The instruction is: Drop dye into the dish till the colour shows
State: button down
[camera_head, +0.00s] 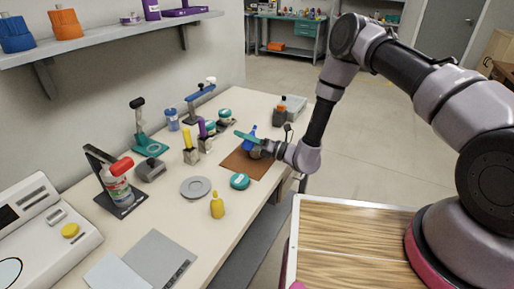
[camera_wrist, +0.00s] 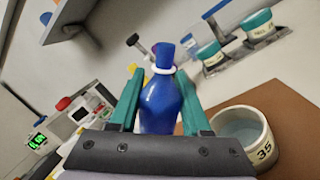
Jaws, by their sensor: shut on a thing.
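My gripper (camera_wrist: 160,75) has teal fingers, one on each side of a blue dropper bottle (camera_wrist: 160,110), and is shut on it. The bottle has a blue cap and a white neck ring. In the head view the blue bottle (camera_head: 249,132) shows at the end of my arm, above the brown mat (camera_head: 238,164). A white dish (camera_wrist: 257,151) marked 35 is on the mat, right of the fingers in the wrist view. Its contents look pale grey, with no strong colour. The bottle is beside the dish in that view; its exact height above the mat is unclear.
A teal-lidded jar (camera_head: 240,181) and a yellow bottle (camera_head: 217,206) stand near the bench's front edge. A grey round plate (camera_head: 195,187) lies left of the mat. Stands with yellow and purple vials (camera_head: 191,148) are behind.

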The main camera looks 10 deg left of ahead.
jog(key=shift+s+a+f+m+t, duration=0.15)
jog(key=shift+m+t, duration=0.25)
jog(key=shift+m, duration=0.8)
dwell(1.4)
jog(key=shift+s+m+t, duration=0.15)
jog(key=shift+m+t, duration=0.25)
jog(key=shift+m, duration=0.6)
dwell(1.5)
jog(key=shift+f+m+t, duration=0.25)
jog(key=shift+m+t, duration=0.05)
jog(key=shift+m, duration=0.8)
dwell(1.4)
jog(key=shift+r, duration=0.1)
dwell(0.3)
